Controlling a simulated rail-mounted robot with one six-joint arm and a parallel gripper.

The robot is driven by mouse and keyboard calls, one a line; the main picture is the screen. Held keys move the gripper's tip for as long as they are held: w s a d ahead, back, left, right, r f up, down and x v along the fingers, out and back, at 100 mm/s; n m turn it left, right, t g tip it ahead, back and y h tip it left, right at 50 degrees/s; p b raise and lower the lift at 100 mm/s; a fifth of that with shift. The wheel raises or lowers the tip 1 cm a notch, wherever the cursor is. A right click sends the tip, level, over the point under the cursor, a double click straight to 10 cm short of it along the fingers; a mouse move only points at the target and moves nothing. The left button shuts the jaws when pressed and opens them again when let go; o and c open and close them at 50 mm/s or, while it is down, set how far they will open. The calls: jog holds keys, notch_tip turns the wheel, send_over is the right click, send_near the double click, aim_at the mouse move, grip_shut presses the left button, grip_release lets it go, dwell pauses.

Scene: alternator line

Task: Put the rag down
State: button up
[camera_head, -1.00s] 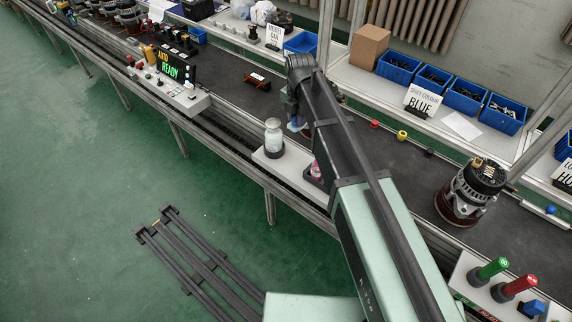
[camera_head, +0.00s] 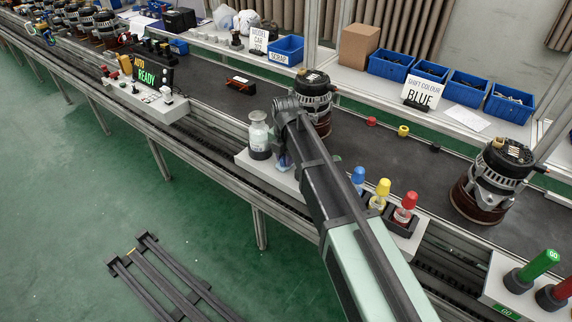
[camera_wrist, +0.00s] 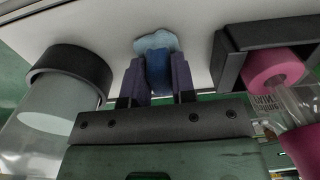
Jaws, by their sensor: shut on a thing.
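My gripper (camera_wrist: 160,82) is shut on a blue rag (camera_wrist: 157,62) in the wrist view. The darker part of the rag is between the two fingers, and a paler bunched part lies at the white shelf surface (camera_wrist: 120,18). The rag seems to touch the shelf, but I cannot tell whether it rests on it. In the head view my gripper (camera_head: 284,158) is low over the small white shelf (camera_head: 243,160) on the line's near edge, just right of a clear bottle (camera_head: 259,137). Only a little of the rag shows there.
In the wrist view a bottle in a dark ring (camera_wrist: 75,70) is close on the left, and a dark holder (camera_wrist: 232,60) with a pink-capped bottle (camera_wrist: 275,68) is close on the right. Blue, yellow and red-capped bottles (camera_head: 381,193) stand right of my arm. An alternator (camera_head: 313,100) stands behind it.

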jog(key=shift+f, duration=0.1)
jog(key=o, duration=0.8)
notch_tip(320, 180, up, 12)
jog(key=p, duration=1.2)
jog(key=shift+r, duration=0.25)
jog(key=shift+s+d, duration=0.1)
